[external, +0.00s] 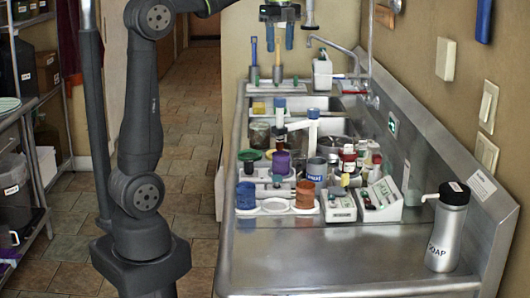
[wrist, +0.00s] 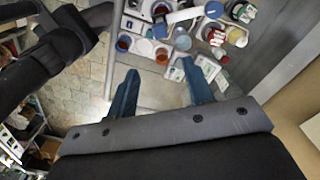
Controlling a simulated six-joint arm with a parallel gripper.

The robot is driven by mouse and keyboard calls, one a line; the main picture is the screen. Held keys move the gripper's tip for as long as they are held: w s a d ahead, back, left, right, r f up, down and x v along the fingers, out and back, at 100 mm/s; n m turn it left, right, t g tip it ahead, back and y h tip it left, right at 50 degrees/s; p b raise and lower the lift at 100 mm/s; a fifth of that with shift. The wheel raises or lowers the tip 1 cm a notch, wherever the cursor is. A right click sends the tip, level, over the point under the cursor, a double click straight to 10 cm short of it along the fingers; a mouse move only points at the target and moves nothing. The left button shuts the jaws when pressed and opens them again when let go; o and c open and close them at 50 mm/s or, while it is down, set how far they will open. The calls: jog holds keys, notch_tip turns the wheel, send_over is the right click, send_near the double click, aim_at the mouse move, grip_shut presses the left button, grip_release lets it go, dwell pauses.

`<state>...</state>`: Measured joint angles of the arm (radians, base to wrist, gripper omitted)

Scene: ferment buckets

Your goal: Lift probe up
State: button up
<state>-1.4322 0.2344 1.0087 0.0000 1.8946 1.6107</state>
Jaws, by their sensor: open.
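My gripper (external: 290,36) is high above the back of the steel counter in the external view. Its two blue fingers are apart with nothing between them, as the wrist view also shows (wrist: 161,82). I cannot tell for certain which thing is the probe. My gripper touches none of these.
A white tray holds a blue cup (external: 245,196) and a brown cup (external: 305,195). A purple jar (external: 281,164), several small bottles and white boxes (external: 381,200) crowd the sink area. A soap bottle (external: 448,228) stands at front right. The front counter (external: 330,258) is clear.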

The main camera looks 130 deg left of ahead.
jog(key=shift+r, duration=1.25)
jog(key=shift+c, duration=0.5)
